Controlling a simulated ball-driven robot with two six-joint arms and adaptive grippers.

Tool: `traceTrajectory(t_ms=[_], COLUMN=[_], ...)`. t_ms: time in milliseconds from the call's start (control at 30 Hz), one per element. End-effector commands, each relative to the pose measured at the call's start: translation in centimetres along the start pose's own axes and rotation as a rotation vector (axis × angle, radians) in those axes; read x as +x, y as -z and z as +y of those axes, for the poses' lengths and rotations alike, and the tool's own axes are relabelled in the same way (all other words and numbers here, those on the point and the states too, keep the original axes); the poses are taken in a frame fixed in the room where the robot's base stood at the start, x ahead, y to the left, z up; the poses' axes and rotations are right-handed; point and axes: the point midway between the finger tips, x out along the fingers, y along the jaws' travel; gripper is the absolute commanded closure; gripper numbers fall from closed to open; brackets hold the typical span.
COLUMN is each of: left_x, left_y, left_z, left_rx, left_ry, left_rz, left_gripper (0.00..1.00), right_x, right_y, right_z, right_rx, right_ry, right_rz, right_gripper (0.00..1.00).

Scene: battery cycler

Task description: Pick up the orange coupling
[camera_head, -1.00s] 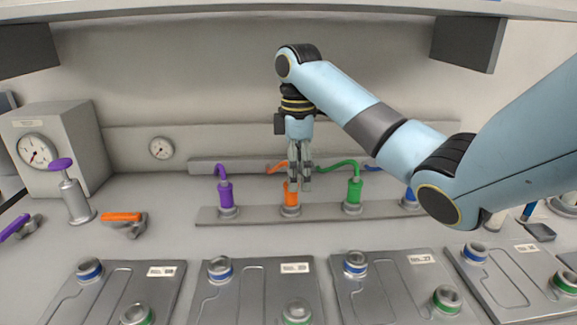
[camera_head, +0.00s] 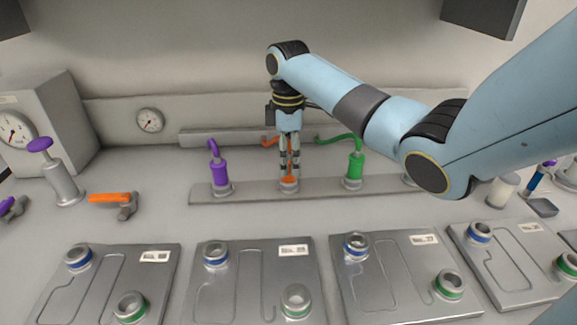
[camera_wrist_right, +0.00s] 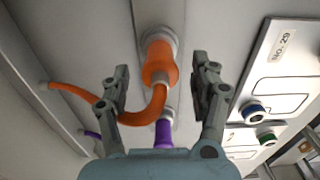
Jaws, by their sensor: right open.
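The orange coupling (camera_head: 289,180) stands upright on the rail behind the plates, with an orange hose curving off it. My right gripper (camera_head: 289,170) points down over it, and its fingers hide most of the coupling in the head view. In the right wrist view the orange coupling (camera_wrist_right: 159,64) lies between the two spread fingers of my right gripper (camera_wrist_right: 160,78), with a gap on each side. The right gripper is open and holds nothing. My left gripper is in neither view.
A purple coupling (camera_head: 219,173) stands left of the orange one and a green coupling (camera_head: 354,168) right of it on the same rail (camera_head: 255,192). Grey plates with ports (camera_head: 255,285) lie in front. An orange-handled valve (camera_head: 118,202) sits at the left.

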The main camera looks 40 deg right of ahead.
Motion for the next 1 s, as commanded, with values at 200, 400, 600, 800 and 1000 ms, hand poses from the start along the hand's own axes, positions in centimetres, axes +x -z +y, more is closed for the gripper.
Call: traceTrajectory(t_ms=[200, 400, 600, 800, 1000], left_x=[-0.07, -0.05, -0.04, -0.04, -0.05], left_y=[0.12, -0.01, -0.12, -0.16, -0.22], left_z=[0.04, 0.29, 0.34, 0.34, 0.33], left_rx=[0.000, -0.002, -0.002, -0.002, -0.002], left_ry=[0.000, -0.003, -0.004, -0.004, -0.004], left_rz=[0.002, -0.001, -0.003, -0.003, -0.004], left_gripper=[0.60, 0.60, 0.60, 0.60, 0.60], right_x=[1.62, 1.60, 1.58, 1.56, 1.53], right_y=[-0.14, -0.13, -0.13, -0.13, -0.12], right_z=[-0.01, -0.01, -0.01, 0.00, 0.02], right_rx=[0.001, 0.000, 0.000, 0.001, 0.000], right_ry=[-0.001, -0.001, -0.001, -0.001, -0.002], right_rz=[-0.003, -0.002, -0.002, -0.002, -0.002], right_gripper=[0.38, 0.43, 0.69, 0.95, 1.00])
